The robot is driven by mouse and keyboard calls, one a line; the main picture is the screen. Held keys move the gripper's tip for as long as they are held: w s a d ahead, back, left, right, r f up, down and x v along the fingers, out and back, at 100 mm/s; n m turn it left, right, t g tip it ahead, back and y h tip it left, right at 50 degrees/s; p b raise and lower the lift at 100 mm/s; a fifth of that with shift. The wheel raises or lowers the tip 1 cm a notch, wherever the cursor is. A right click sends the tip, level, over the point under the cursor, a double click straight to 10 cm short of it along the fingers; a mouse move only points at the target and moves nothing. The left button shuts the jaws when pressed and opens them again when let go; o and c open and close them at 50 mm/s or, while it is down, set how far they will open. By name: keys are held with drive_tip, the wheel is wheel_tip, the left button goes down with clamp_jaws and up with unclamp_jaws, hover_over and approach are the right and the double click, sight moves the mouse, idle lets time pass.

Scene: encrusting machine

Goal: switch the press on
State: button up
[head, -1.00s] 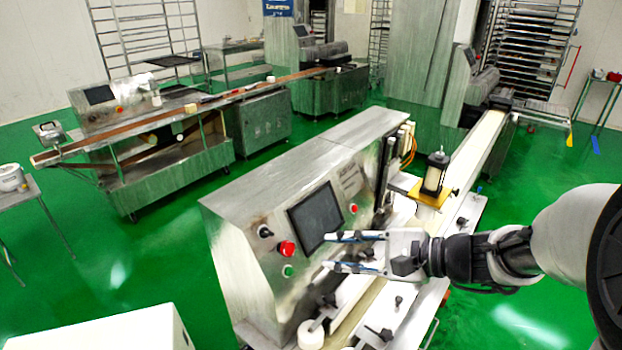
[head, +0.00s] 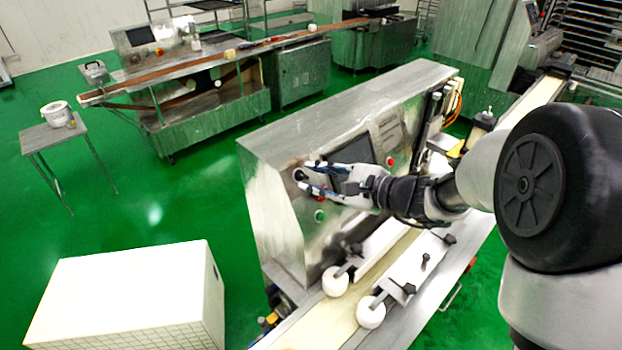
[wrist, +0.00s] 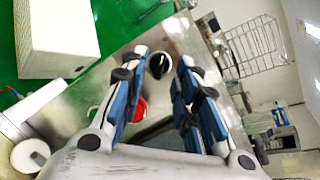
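The press is a steel machine (head: 340,110) with a sloping front panel. A black rotary knob with a silver rim (wrist: 159,66) sits on the panel and shows between my fingers in the wrist view. A green button (head: 319,216) is lower on the panel. My gripper (head: 304,179) is open with its fingertips close to the knob, one finger on each side in the wrist view. I cannot tell whether they touch it.
A dark screen (head: 354,151) and another red button (head: 390,161) are right of my gripper. Rollers (head: 371,312) and a conveyor belt (head: 335,318) lie below the panel. A white box (head: 135,295) stands at the front left. Green floor is clear between it and a small table (head: 52,137).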

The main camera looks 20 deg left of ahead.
drive_tip(key=shift+x, duration=1.05)
drive_tip(key=shift+c, duration=0.5)
clamp_jaws()
